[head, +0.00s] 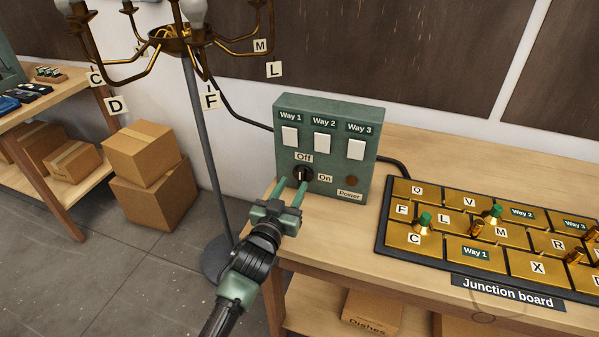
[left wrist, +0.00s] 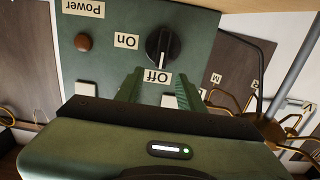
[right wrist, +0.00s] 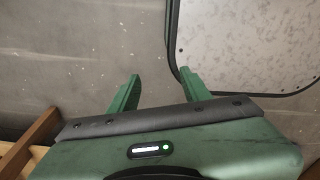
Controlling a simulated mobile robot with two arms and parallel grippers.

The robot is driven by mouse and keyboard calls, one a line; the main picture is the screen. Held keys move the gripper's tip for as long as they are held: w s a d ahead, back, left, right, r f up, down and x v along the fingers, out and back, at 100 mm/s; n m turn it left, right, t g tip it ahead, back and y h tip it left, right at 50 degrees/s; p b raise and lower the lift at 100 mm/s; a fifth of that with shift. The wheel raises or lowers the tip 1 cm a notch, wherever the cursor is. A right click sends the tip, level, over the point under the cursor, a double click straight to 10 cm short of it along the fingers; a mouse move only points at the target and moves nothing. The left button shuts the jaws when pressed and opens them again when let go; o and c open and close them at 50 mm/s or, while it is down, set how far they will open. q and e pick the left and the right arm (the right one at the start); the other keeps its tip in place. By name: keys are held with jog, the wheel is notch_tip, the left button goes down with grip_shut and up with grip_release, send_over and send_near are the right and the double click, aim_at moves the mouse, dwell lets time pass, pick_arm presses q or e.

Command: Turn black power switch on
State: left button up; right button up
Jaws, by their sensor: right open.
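The black power switch (head: 303,174) is a round knob low on the front of the green control box (head: 366,125), between the "Off" label (head: 304,157) and the "On" label (head: 325,178). In the left wrist view the knob (left wrist: 161,46) has its white line pointing to "Off". My left gripper (head: 292,183) is in front of the knob with its fingers apart and nothing between them. Whether a fingertip touches the box cannot be told. My right gripper (right wrist: 157,82) is open and empty over grey floor, and is outside the head view.
Three white switches, including Way 2 (head: 322,143), sit above the knob, and a brown round light (head: 351,180) to its right. The junction board (head: 385,245) lies on the wooden table (head: 425,155) at the right. A lamp stand (head: 205,150) rises left of the box.

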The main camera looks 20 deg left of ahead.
aim_at(300, 173)
pick_arm(q)
jog(key=w, duration=0.4)
jog(key=shift+w+d, duration=0.1)
jog(key=shift+w+f, duration=0.1)
jog(key=shift+w, duration=0.35)
grip_shut()
pick_arm(e)
jog(key=shift+s+r, duration=0.35)
jog(key=shift+s, duration=0.05)
